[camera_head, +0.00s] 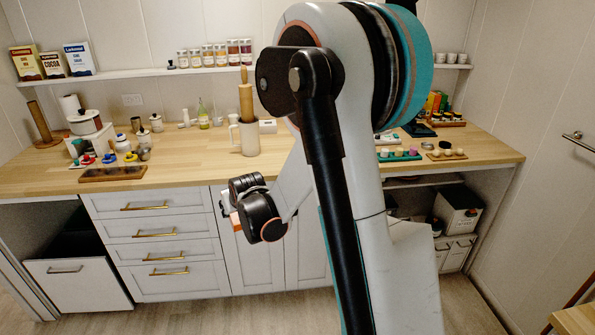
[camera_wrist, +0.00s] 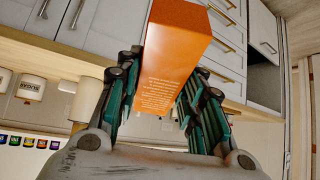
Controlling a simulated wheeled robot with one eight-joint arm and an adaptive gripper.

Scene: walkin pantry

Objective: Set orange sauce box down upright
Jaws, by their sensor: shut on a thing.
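The orange sauce box (camera_wrist: 172,60), with small white print on the face towards the camera, sits between the green-padded fingers of my gripper (camera_wrist: 160,88) in the wrist view. The gripper is shut on it. In the head view only an orange sliver of the box (camera_head: 236,221) shows beside my dark wrist joint, in front of the cabinet doors near the counter's front edge. The arm hides most of my gripper there. The box appears held in the air, touching nothing else that I can see. I cannot tell from these views whether it is upright.
The wooden counter (camera_head: 190,165) has clear room at its middle left. A mug with a rolling pin (camera_head: 247,135) stands behind my gripper. A dark tray (camera_head: 112,173) and small jars are at left; trays of small items (camera_head: 399,155) are at right. My arm hides the counter between.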

